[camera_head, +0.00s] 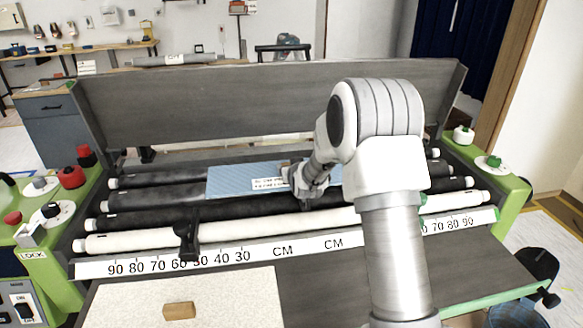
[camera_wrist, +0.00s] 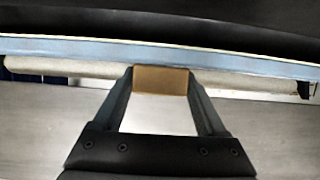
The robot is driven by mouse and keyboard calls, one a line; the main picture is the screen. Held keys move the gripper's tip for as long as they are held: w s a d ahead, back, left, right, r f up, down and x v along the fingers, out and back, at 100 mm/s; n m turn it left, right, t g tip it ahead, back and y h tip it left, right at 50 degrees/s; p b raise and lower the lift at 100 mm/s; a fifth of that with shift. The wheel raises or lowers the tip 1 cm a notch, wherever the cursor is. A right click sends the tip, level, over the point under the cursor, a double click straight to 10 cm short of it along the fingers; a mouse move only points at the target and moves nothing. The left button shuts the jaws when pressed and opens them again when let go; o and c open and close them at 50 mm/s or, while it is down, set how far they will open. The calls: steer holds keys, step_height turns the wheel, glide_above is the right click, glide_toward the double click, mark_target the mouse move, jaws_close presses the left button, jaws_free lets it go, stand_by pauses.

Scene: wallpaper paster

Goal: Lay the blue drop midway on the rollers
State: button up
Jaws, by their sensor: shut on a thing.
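The blue drop (camera_head: 240,182) is a flat light-blue sheet with a white printed label. It spans the back rollers (camera_head: 150,197) near the middle of their length, with its right part behind my wrist. Whether it touches the rollers or hangs just above them I cannot tell. My gripper (camera_head: 297,174) is over the drop. In the wrist view my gripper (camera_wrist: 160,82) is shut on a tan block (camera_wrist: 161,79) at the drop's edge, and the blue drop (camera_wrist: 75,47) shows as a thin band running across behind it.
A scale marked in CM (camera_head: 282,250) runs along the front. A black clamp-like part (camera_head: 188,240) stands over the white front roller (camera_head: 140,242). A cream sheet (camera_head: 235,295) with a wooden block (camera_head: 179,311) lies in front. A grey panel (camera_head: 210,105) rises behind the rollers.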

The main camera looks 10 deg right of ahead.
steer(key=shift+f, duration=0.2)
steer(key=o, duration=1.4)
steer(key=shift+s+f, duration=0.1)
steer(key=shift+f, duration=0.05)
steer(key=shift+o, duration=0.2)
